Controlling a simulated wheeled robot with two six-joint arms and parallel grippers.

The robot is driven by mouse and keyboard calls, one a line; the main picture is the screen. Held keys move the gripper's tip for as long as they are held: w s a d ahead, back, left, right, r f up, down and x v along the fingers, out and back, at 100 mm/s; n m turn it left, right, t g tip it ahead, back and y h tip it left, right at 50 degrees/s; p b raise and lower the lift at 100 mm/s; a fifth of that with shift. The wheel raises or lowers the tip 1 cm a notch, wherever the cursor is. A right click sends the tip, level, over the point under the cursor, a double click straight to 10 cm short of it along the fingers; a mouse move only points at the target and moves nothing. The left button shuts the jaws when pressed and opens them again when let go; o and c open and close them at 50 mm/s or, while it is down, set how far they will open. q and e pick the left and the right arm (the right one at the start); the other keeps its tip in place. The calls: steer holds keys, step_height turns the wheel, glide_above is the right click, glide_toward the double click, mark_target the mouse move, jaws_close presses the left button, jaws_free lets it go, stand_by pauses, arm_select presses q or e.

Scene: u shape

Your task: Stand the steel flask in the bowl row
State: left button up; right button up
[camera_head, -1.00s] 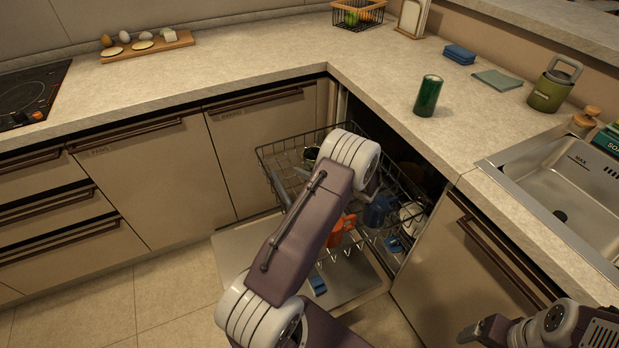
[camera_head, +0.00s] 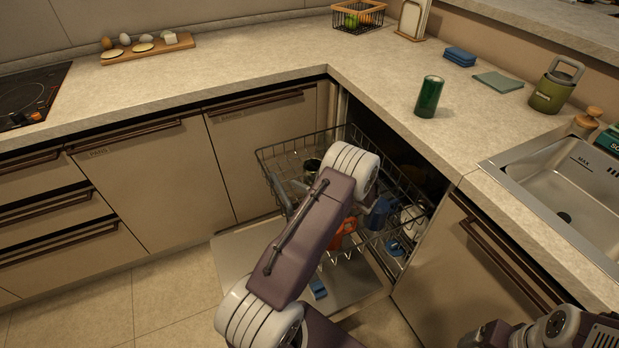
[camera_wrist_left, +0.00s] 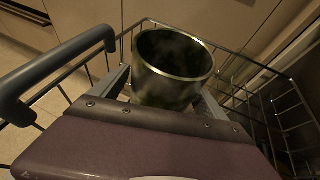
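The steel flask, a dark round vessel with a bright metal rim and open mouth, stands out in the left wrist view (camera_wrist_left: 172,68) between my left fingers. In the head view a dark part of it shows (camera_head: 312,168) behind my left wrist. My left gripper (camera_wrist_left: 165,95) appears shut on it, within the dishwasher rack (camera_head: 262,160); the flask's base is hidden. I cannot make out which rack row is the bowl row. My right gripper (camera_head: 480,332) is at the lower right, away from the rack; its finger gap is unclear.
The rack holds a blue mug (camera_head: 379,213), an orange item (camera_head: 343,234) and white dishes (camera_head: 411,216). A grey handle (camera_wrist_left: 55,70) is close left of my gripper. The counter bears a green can (camera_head: 429,97) and a green jug (camera_head: 555,88). The dishwasher door (camera_head: 240,245) is open.

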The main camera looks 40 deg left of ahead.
arm_select(q)
steer(key=shift+r, duration=0.2)
steer(key=p+v, duration=0.2)
steer(key=v, duration=1)
steer(key=s+d+n+g+h, duration=0.2)
steer(key=s+d+n+h, duration=0.15)
steer(key=s+n, duration=0.35)
steer(key=s+d+n+g+h, duration=0.25)
steer(key=s+n+h, duration=0.2)
steer(key=s, duration=0.45)
steer(key=s+d+r+n+t+h, duration=0.3)
steer(key=s+d+n+h, duration=0.1)
steer(key=d+n, duration=0.4)
steer(key=shift+d+r+n+h, duration=0.2)
steer(key=shift+d+n+h, duration=0.2)
steer(key=shift+n+h, duration=0.35)
step_height(320, 180, up, 18)
steer(key=p, duration=1.8)
